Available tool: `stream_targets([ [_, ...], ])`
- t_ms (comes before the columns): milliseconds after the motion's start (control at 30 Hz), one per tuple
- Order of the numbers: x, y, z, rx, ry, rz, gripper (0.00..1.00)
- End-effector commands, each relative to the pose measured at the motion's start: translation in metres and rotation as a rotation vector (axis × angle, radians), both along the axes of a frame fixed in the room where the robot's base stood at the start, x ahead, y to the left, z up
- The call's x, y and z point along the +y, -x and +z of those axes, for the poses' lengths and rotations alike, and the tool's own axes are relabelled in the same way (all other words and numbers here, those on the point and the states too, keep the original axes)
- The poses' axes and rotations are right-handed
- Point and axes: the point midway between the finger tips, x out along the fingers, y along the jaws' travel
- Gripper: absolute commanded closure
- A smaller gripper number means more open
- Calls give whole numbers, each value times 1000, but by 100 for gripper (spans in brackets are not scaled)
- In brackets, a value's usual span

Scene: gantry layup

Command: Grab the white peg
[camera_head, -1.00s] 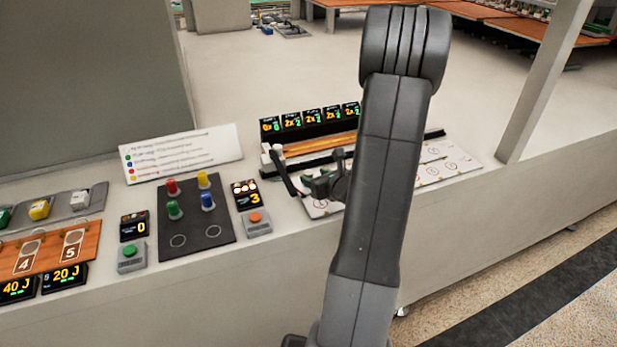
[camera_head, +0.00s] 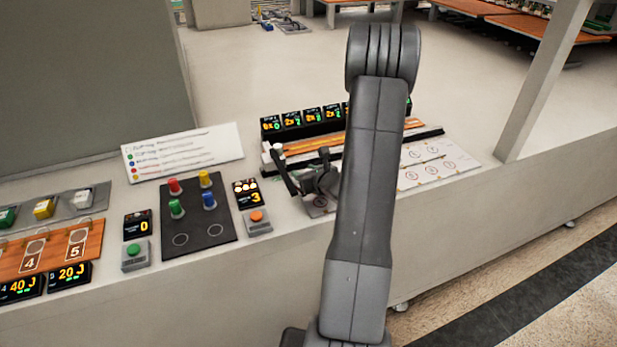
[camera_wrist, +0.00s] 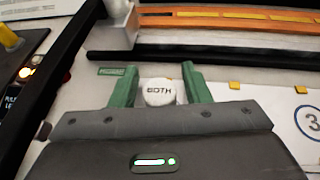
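A white round piece marked "BOTH" (camera_wrist: 160,92), which looks like the top of the white peg, shows between the two green fingers of my gripper (camera_wrist: 159,84) in the wrist view. Small gaps show on both sides of it, so the fingers look open around it and not closed on it. I cannot tell how deep the fingers reach. The piece marked "BOTH" cannot be made out there.
A white upright piece (camera_head: 278,147) stands by the left end of the orange rails (camera_head: 318,143). A dark board (camera_head: 190,226) with red, yellow, green and blue pegs lies to the left. White numbered cards (camera_head: 432,165) lie right of my arm.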

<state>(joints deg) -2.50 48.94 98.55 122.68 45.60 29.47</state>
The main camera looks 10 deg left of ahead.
Motion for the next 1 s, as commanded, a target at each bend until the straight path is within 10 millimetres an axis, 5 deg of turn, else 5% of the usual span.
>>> stream_targets([
  [33,0,0,0,0,0,0,67],
  [200,0,0,0,0,0,0,98],
  [567,0,0,6,-2,1,1,98],
  [1000,0,0,72,-6,1,1,98],
])
